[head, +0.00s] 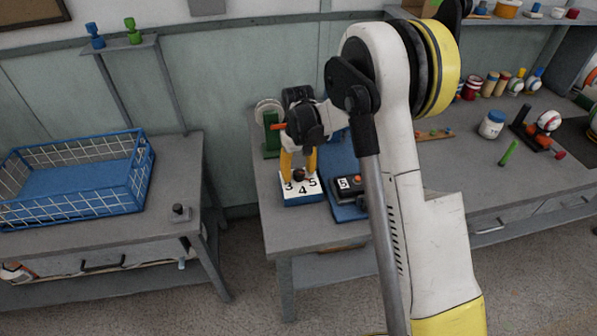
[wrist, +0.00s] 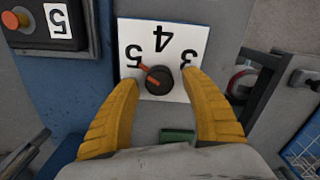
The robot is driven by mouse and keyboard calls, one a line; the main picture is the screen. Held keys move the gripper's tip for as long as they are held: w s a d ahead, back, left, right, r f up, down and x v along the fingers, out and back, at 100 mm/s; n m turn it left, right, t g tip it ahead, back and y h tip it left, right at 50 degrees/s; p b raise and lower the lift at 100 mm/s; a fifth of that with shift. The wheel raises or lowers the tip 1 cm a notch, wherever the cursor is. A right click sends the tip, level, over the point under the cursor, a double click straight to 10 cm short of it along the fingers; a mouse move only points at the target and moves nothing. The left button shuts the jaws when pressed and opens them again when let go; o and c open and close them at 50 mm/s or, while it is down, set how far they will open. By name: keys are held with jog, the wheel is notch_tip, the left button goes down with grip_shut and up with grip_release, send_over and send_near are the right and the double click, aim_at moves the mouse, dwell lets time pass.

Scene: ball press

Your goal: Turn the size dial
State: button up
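The size dial (wrist: 159,80) is a dark round knob with a red-orange pointer, on a white plate (wrist: 162,35) marked 3, 4 and 5. In the wrist view the numbers are upside down and the pointer aims toward the 5. My gripper (wrist: 161,76) is open, with one yellow finger on each side of the knob and a small gap seeming to show on both sides. In the head view my gripper (head: 298,170) reaches down to the plate (head: 303,190) at the bench's front left; the knob is partly hidden between the fingers.
A control box (head: 349,187) with an orange button and a 5 label stands just right of the dial. A green stand (head: 271,134) is behind it. A blue wire basket (head: 75,180) sits on the left table. My arm hides part of the bench.

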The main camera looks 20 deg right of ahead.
aim_at(298, 171)
notch_tip(298, 171, up, 12)
dwell(0.6)
